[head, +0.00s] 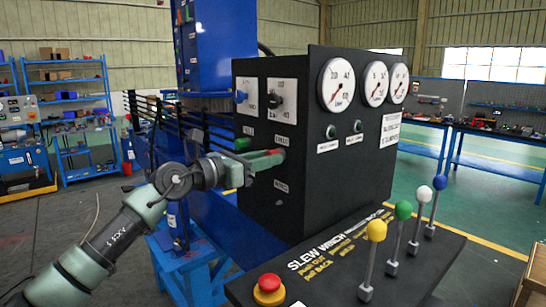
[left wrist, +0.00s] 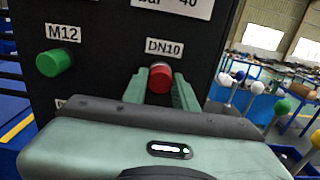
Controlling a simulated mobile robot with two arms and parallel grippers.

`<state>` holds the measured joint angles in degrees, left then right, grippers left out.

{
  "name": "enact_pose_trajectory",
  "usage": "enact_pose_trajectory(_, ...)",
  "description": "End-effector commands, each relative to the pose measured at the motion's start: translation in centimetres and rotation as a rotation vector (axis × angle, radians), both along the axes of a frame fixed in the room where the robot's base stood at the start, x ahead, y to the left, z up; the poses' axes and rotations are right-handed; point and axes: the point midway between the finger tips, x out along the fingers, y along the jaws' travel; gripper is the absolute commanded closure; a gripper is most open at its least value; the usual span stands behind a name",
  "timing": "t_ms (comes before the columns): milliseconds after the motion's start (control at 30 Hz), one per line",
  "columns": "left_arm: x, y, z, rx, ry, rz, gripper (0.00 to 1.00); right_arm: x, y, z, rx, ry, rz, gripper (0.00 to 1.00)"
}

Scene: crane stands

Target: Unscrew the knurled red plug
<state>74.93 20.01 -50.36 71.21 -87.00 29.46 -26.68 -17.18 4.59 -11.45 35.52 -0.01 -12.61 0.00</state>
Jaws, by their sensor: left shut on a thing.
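The knurled red plug (left wrist: 160,79) sits on the dark side panel under the DN10 label (left wrist: 164,47). My left gripper (head: 272,159) reaches the panel from the left in the head view. In the left wrist view its two green fingers (left wrist: 160,86) stand on either side of the plug and are shut on it. The plug's end faces the wrist camera; how deep it is seated cannot be told. In the head view the fingers cover much of the plug. My right gripper is in neither view.
A green plug (left wrist: 53,62) under an M12 label is left of the red one. Gauges (head: 338,84) and two knobs (head: 272,101) are on the black cabinet. Levers with coloured balls (head: 376,231) and a red button (head: 269,283) stand on the console. Blue rails (head: 210,208) lie behind my arm.

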Motion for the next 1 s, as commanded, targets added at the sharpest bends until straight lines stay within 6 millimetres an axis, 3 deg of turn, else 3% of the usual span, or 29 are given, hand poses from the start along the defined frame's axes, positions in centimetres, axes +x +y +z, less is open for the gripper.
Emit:
enact_pose_trajectory(367,-0.1,0.2,0.1,-0.002,0.002,0.0,1.0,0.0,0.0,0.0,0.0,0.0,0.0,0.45)
enact_pose_trajectory(800,-0.1,0.3,0.5,-0.192,0.267,0.001,1.0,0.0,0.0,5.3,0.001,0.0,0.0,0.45)
enact_pose_trajectory(1000,-0.2,0.3,0.2,-0.256,0.356,0.001,1.0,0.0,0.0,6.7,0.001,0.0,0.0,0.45)
